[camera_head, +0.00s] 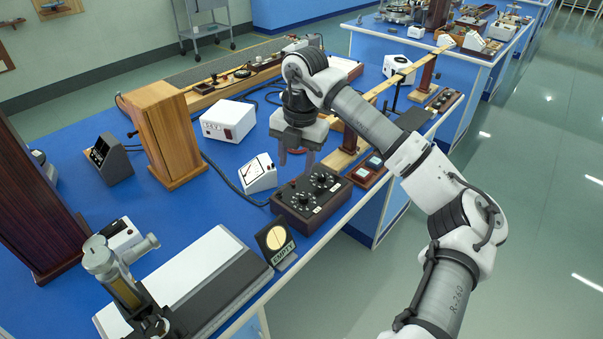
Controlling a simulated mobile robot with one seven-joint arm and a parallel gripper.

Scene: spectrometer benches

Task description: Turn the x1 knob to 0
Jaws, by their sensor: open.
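A dark box (311,205) with several round black knobs on its sloping top stands near the front edge of the blue bench. Its labels are too small to read, so I cannot tell which knob is x1 or where its pointer stands. My gripper (296,160) points down just above and behind the knob box. Its fingers are apart with nothing seen between them, and they look clear of the knobs.
A white analogue meter (258,173) stands left of the knob box. A round dial with an EMPTY sign (275,242) stands in front of it. A wooden cabinet (165,135) and a white box (228,121) are behind. Small framed displays (366,171) stand close on the right.

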